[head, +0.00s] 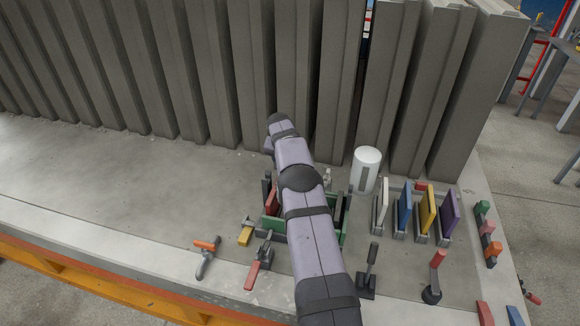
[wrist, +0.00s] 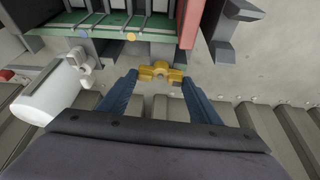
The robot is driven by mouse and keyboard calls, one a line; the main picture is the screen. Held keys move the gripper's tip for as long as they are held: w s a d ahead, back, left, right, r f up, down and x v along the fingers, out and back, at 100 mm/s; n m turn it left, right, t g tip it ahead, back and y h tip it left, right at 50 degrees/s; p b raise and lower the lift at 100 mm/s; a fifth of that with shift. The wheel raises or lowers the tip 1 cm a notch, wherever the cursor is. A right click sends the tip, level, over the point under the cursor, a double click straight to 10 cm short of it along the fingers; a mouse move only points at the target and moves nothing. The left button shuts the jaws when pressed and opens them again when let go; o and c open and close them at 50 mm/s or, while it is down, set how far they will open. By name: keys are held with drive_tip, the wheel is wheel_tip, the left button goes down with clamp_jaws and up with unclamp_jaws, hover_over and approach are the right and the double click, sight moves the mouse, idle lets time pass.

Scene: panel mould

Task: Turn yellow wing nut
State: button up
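The yellow wing nut (wrist: 161,71) shows in the wrist view, mounted below the edge of a green and grey mould. My gripper (wrist: 157,82) is open, with its two blue fingers on either side of the wing nut. The right fingertip is close to the nut's right wing; the left fingertip is a little apart from the left wing. I cannot tell whether either touches. In the head view my arm covers the wing nut and the gripper. The green mould (head: 271,224) stands partly hidden behind my arm.
A white cylinder (head: 365,169) stands right of the mould and also shows in the wrist view (wrist: 48,92). Coloured panels (head: 427,209) stand in a rack further right. Toggle clamps (head: 262,262) sit in front. Tall grey concrete panels (head: 245,70) line the back. The table's left side is clear.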

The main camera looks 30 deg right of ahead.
drive_tip(key=shift+f+b, duration=0.1)
drive_tip(key=shift+b, duration=0.35)
drive_tip(key=shift+n, duration=0.4)
drive_tip(key=o, duration=1.1)
drive_tip(key=shift+c, duration=0.2)
drive_tip(key=shift+r, duration=0.2)
drive_tip(key=b+v, duration=0.3)
drive_tip(key=v, duration=0.4)
drive_tip(key=shift+s+r, duration=0.1)
